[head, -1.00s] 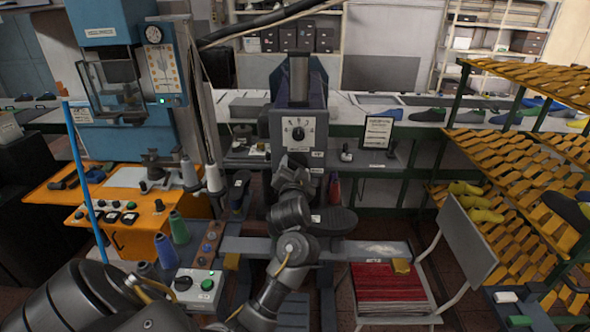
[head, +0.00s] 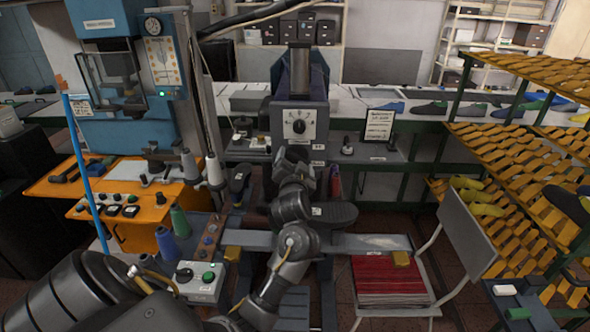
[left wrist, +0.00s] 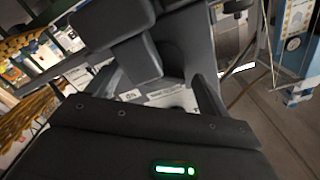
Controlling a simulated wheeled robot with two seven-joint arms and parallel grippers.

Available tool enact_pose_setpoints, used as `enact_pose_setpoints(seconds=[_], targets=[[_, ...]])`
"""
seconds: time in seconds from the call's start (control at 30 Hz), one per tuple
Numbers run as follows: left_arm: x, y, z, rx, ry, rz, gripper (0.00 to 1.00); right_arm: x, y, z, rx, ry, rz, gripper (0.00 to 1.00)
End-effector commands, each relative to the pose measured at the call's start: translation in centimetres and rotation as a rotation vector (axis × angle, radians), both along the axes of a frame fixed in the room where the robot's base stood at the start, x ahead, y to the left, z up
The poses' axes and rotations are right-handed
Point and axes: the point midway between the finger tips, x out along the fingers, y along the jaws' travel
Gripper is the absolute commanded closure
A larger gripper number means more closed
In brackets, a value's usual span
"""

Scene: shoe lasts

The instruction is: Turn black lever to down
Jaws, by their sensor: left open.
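A black pointer-like knob (head: 299,126) sits at the dial's centre. A small black-knobbed lever (head: 347,148) stands upright on the bench to its right. I cannot tell which is the task's black lever. My left gripper (head: 299,156) is open and empty just below the dial plate, apart from the knob as far as I can see. The left wrist view shows mostly dark gripper and machine parts; no lever is clear there. My right gripper is out of view.
A blue press (head: 110,30) and an orange table (head: 60,190) stand at left. A button box (head: 200,283) is near my arm. A chair (head: 466,233) and yellow shoe racks (head: 490,150) stand at right. A framed sign (head: 379,125) is on the bench.

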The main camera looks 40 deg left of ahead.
Motion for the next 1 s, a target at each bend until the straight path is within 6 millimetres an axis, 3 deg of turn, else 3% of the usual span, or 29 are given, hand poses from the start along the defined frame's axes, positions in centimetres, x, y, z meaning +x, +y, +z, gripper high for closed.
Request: enact_pose_setpoints(seconds=[0.5, 0.7, 1.0], targets=[[-7.1, -5.5, -0.2, -0.003, 0.0, -0.002, 0.2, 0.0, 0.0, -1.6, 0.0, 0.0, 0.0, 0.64], [-8.2, -6.2, -0.1, -0.002, 0.002, 0.0, 0.2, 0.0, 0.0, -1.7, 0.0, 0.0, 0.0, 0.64], [-8.2, -6.2, -0.1, 0.0, 0.002, 0.0, 0.2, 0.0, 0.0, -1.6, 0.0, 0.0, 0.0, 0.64]])
